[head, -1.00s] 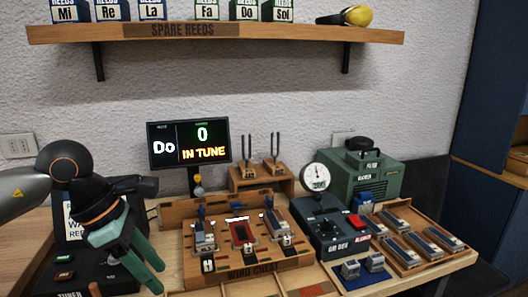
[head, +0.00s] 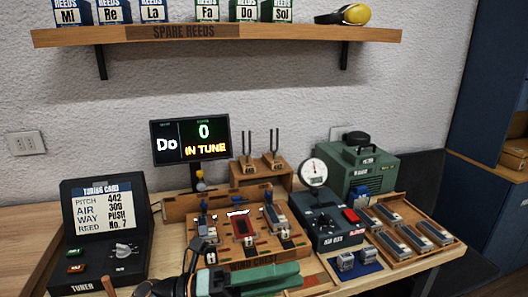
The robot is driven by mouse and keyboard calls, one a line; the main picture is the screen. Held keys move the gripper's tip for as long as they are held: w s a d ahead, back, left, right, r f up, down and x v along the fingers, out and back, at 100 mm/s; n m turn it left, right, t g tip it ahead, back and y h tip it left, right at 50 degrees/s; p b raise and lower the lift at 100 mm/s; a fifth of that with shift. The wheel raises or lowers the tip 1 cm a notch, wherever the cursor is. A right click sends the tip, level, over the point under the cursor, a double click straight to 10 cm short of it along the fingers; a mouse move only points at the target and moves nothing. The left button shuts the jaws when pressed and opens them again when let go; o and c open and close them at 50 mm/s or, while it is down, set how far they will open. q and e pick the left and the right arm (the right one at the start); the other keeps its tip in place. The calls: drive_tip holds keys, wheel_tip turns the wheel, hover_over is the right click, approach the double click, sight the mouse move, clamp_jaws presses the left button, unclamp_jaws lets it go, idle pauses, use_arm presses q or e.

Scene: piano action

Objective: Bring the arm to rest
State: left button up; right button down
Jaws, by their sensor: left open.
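My left gripper (head: 296,276) is at the bottom centre, in front of the wind chest (head: 262,258). Its green fingers point right, are apart, and hold nothing that I can see. The dark wrist lies low at the bottom edge, and the rest of the arm is out of the picture. The gripper covers part of the wind chest's front edge. The display (head: 190,141) behind reads Do, 0, IN TUNE. My right gripper is not in view.
The tuner (head: 105,240) with its tuning card stands at the left. The air box (head: 322,226) with a gauge, a green machine (head: 366,168) and a reed tray (head: 412,232) are at the right. The spare reeds shelf (head: 300,33) hangs above.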

use_arm(q)
drive_tip(key=w+a+f+n+t+y+p, duration=0.1)
drive_tip(key=w+a+f+n+t+y, duration=0.2)
drive_tip(key=a+f+n+t+y, duration=0.7)
drive_tip(key=w+f+n+t+y+p, duration=0.15)
drive_tip(key=f+n+t, duration=0.35)
drive_tip(key=n, duration=1.2)
drive_tip(key=s+a+f+n+g+y+p, duration=0.1)
drive_tip(key=s+a+f+n+g+y, duration=0.2)
drive_tip(key=s+f, duration=0.5)
drive_tip(key=s+a+f+n+g+y+p, duration=0.1)
drive_tip(key=s+a+f+n+g+y, duration=0.2)
drive_tip(key=f, duration=0.9)
drive_tip(key=s+a+n+y, duration=0.1)
drive_tip(key=s+a+n, duration=0.2)
drive_tip(key=s+n, duration=0.1)
drive_tip(key=shift+s+a+f+g, duration=0.15)
drive_tip(key=shift+s+a+g, duration=0.2)
drive_tip(key=shift+s, duration=0.4)
